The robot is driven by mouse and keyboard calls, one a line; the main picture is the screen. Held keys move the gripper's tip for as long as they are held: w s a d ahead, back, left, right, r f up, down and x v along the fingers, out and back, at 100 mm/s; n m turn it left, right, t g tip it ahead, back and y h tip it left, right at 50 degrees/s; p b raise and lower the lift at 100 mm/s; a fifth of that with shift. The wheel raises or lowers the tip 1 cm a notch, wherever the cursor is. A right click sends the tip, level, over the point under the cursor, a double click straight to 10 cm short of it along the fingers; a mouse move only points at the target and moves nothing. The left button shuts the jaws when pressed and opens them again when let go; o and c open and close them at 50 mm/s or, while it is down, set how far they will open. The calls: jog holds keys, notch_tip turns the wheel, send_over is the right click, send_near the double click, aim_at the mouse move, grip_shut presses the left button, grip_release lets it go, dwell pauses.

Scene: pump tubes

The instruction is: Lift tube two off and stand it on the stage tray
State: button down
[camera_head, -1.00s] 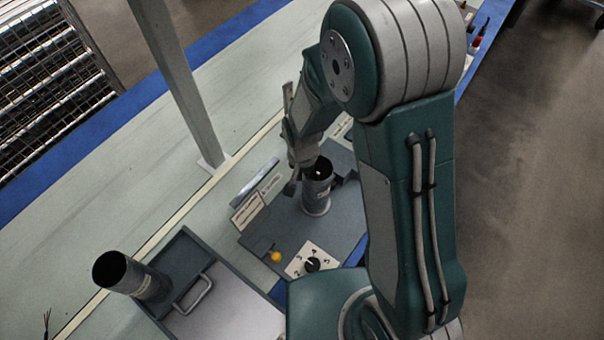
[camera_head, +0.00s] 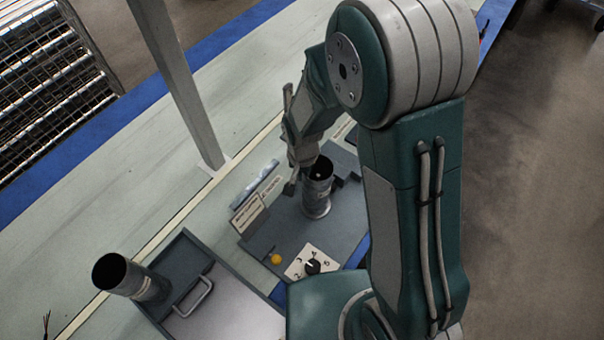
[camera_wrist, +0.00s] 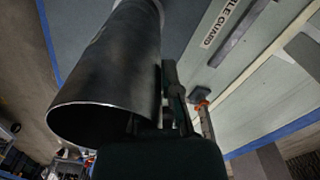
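A dark metal tube (camera_head: 317,199) stands upright on a grey pump plate (camera_head: 290,228); a small pale spot shows in its mouth. My gripper (camera_head: 294,184) is at its upper left side, pointing down. In the wrist view the tube (camera_wrist: 112,70) fills the left, mouth towards the camera. One finger of my gripper (camera_wrist: 152,108) lies along its right outer wall; a dark part shows at the mouth, perhaps the other finger. Whether they press on the wall is unclear. A second tube (camera_head: 143,284) stands at the left tray (camera_head: 183,237). I cannot read which is tube two.
The left tray has a metal handle (camera_head: 194,298) and a pale surface. A dial (camera_head: 312,267) and yellow knob (camera_head: 277,259) sit before the standing tube. Label plates (camera_head: 249,213) stand left of it. A grey post (camera_head: 180,85) rises behind; the bench beyond is mostly clear.

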notch_tip(320, 180, up, 19)
dwell(3.8)
jog(key=shift+r, duration=0.15)
dwell(0.3)
